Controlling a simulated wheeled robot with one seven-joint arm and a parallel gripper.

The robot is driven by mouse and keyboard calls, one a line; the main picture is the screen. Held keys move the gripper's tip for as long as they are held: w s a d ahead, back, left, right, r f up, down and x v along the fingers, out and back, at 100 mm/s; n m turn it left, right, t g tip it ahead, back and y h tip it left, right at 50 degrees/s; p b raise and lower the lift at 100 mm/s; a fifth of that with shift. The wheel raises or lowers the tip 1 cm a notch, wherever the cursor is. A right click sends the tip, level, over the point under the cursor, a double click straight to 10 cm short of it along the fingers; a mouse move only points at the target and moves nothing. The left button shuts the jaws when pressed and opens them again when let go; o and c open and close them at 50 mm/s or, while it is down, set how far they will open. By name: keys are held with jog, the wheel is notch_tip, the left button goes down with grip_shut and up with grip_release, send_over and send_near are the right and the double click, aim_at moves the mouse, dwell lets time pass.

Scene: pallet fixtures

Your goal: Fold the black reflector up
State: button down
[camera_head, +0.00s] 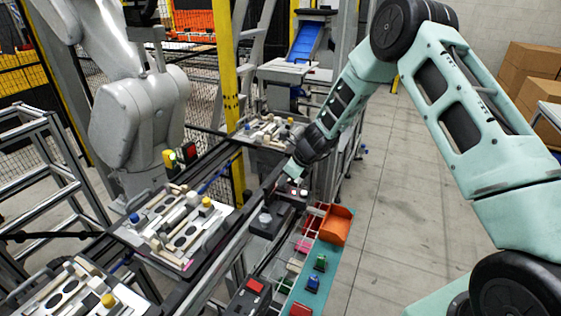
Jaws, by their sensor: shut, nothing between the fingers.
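My arm is mint green and comes in from the right. My gripper (286,175) is at its end, pointing down and left beside the conveyor rail; it is small in view and shut with nothing held. A small dark upright piece (271,186) stands at the rail just left of and below the fingertips. It may be the black reflector, but it is too small to be sure. I cannot tell whether the fingers touch it.
Fixture pallets (176,229) with light blocks stand along the conveyor. A black box with a round grey top (265,219), an orange bin (336,225) and a teal panel (318,268) with coloured parts lie below my gripper. A grey robot arm (138,118) stands left.

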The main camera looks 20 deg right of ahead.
notch_tip(320, 180, up, 7)
jog(key=w+a, duration=0.1)
jog(key=shift+w+a+b, duration=0.35)
jog(key=shift+w, duration=0.05)
jog(key=shift+f, duration=0.15)
jog(key=s+a+r+n+g+b, duration=0.2)
jog(key=s+a+r+n+b, duration=0.1)
jog(key=s+a+n, duration=0.75)
jog(key=s+a+r+n+g+b, duration=0.25)
jog(key=s+a+n, duration=0.4)
jog(key=s, duration=0.65)
jog(key=s+d+f+n+h+b, duration=0.1)
jog(key=s+d+n+b, duration=0.1)
jog(key=s+n, duration=0.7)
jog(key=s+d+f+n+h+b, duration=0.2)
jog(key=s+d+n+b, duration=0.1)
jog(key=s+n, duration=0.6)
jog(key=s, duration=0.3)
jog(key=shift+d+h, duration=0.3)
